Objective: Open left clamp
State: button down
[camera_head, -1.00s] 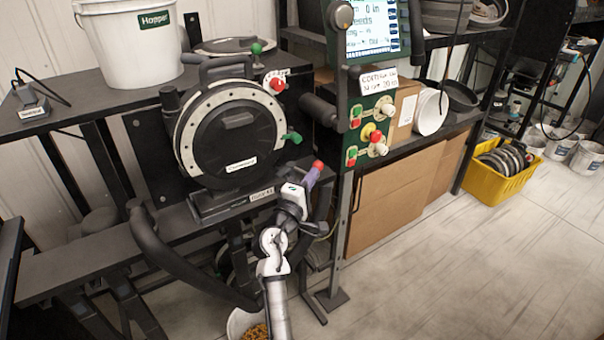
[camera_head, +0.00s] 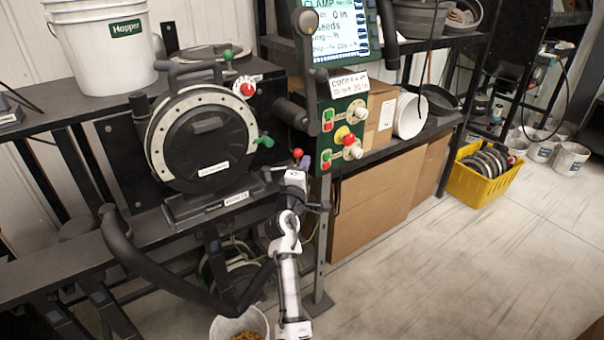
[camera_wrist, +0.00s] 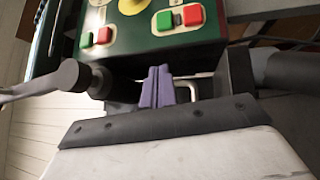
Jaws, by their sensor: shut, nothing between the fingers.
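The round black seed meter (camera_head: 203,140) with a pale studded ring stands on a base on the dark bench in the head view. A green-tipped lever (camera_head: 264,142) sticks out at its right, and a red knob (camera_head: 247,90) is above that. I cannot tell which part is the left clamp. My gripper (camera_head: 303,163), with purple fingers, is shut and empty. In the wrist view, the purple fingers (camera_wrist: 157,88) are together.
In the wrist view, a grey round knob (camera_wrist: 72,76) is left of the fingers and a dark cylinder (camera_wrist: 292,76) is right. A white hopper bucket (camera_head: 100,38) stands on the bench. A yellow crate (camera_head: 483,175) stands on the floor, with open floor in front.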

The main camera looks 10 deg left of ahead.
jog(key=shift+w+b, duration=0.3)
jog(key=shift+w, duration=0.35)
dwell(0.4)
